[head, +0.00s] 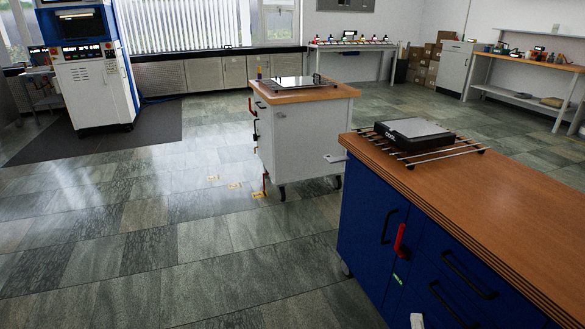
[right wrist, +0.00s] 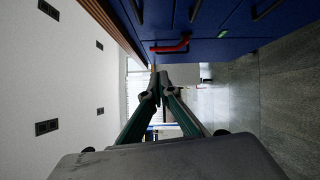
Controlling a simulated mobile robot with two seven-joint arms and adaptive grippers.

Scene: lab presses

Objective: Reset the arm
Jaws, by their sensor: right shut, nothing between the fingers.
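My right gripper (right wrist: 160,84) shows in the right wrist view. Its two dark fingers meet at the tips, shut with nothing between them. It is in free space beside the blue cabinet (right wrist: 225,20), apart from the red handle (right wrist: 170,46) on the cabinet front. In the head view only a small pale piece at the bottom edge, in front of the blue cabinet, may be part of my right arm; the fingers are not clear there. My left gripper is in neither view.
The blue cabinet's wooden top (head: 500,190) carries a black-and-grey device (head: 413,131) on a metal rack (head: 435,155). A white wheeled cabinet (head: 300,140) stands beyond it. A blue-and-white machine (head: 92,80) stands far left on a dark mat (head: 110,138). The tiled floor (head: 150,240) is open at left.

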